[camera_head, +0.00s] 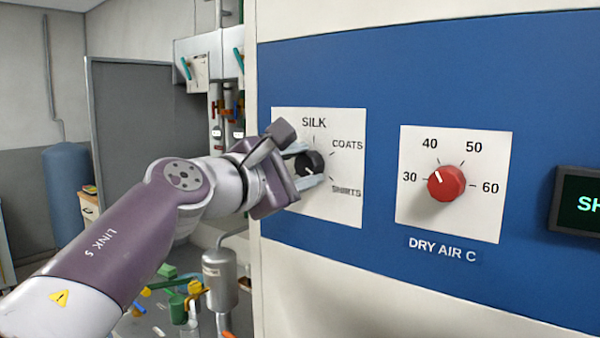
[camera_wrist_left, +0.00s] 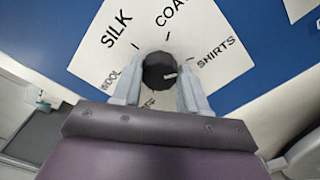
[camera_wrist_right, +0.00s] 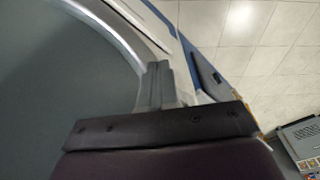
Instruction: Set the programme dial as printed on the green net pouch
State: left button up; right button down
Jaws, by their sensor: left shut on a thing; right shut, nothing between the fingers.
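The black programme dial (camera_head: 315,161) sits on a white plate (camera_head: 345,205) marked SILK, COATS and SHIRTS. My left gripper (camera_head: 310,166) is shut on this dial, one finger on each side. In the left wrist view the dial (camera_wrist_left: 159,66) stands between the fingertips, and its white pointer mark faces right, roughly toward SHIRTS. WOOL also shows there at the left; a lower label is partly hidden by the fingers. My right gripper (camera_wrist_right: 158,82) is shut and empty in the right wrist view. I cannot make out the green net pouch in any view.
A dark display (camera_head: 580,203) reads SH, cut off. A grey canister (camera_head: 220,278) and several green and yellow parts are below left.

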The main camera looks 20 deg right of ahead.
pick_arm(q)
jog(key=shift+f+m, duration=0.2)
jog(key=shift+m, duration=0.2)
jog(key=o, duration=0.9)
jog(key=shift+o, duration=0.7)
jog(key=shift+r, duration=0.15)
jog(key=b+v, duration=0.5)
jog(key=v, duration=0.7)
jog(key=shift+s+a, duration=0.2)
jog(key=shift+s, duration=0.05)
